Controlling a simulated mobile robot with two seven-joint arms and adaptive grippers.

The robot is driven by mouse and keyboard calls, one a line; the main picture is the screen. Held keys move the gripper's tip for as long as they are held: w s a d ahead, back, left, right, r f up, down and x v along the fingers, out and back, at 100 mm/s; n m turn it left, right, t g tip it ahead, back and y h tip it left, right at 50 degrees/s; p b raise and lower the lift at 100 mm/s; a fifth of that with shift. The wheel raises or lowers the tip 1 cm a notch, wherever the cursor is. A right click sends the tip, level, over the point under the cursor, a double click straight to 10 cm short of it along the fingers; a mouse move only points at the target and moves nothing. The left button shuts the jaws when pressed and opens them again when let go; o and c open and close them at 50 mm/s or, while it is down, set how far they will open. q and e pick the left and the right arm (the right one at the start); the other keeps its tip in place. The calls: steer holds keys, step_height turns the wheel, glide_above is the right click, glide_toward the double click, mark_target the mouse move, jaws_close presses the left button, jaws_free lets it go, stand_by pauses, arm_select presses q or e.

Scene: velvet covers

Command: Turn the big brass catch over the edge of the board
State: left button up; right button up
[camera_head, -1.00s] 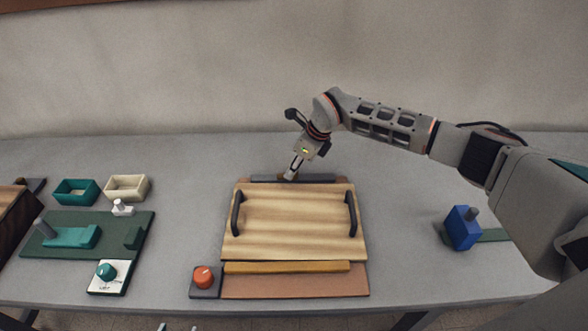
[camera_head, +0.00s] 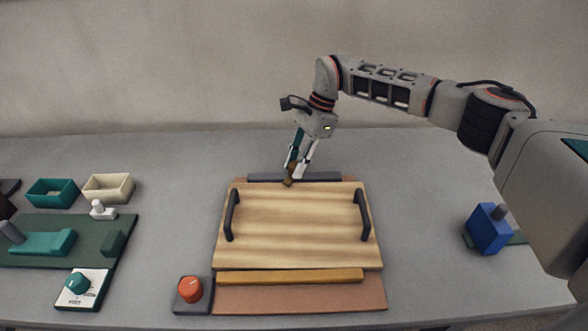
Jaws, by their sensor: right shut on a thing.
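The striped wooden board (camera_head: 300,225) with two dark handles lies flat in the middle of the table. The brass catch (camera_head: 289,182) is a small brownish piece at the middle of the board's far edge, in front of a dark bar (camera_head: 325,177). My right gripper (camera_head: 293,176) comes down from above and is shut on the catch, its fingers hiding part of it. The catch's near end appears to meet the board's far edge; how far it overlaps is too small to tell. My left gripper is not in view.
An orange knob (camera_head: 190,290) stands at the board's front left, and a yellow wooden strip (camera_head: 290,277) lies along its front. A blue block (camera_head: 489,230) stands at right. Green and cream trays (camera_head: 108,188) and a green panel (camera_head: 70,250) are at left.

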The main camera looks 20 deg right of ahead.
steer(key=shift+f+n+g+b, duration=0.5)
steer(key=shift+f+n+b, duration=0.3)
steer(key=shift+n+b, duration=0.1)
steer(key=shift+n+h+b, duration=0.3)
steer(key=shift+n+b, duration=0.1)
steer(key=shift+b, duration=0.05)
steer(key=n+b, duration=0.1)
steer(key=n+g+b, duration=0.1)
steer(key=shift+r+n+b, duration=0.3)
steer(key=shift+n, duration=0.1)
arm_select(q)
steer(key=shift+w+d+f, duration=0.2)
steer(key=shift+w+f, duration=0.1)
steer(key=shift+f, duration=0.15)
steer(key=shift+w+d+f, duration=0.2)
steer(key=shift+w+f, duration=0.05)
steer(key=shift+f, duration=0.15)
arm_select(e)
steer(key=shift+h, duration=0.3)
steer(key=shift+r+n, duration=0.2)
steer(key=shift+n, duration=0.1)
steer(key=o, duration=1.1)
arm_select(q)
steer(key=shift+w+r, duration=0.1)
arm_select(e)
steer(key=shift+r, duration=0.1)
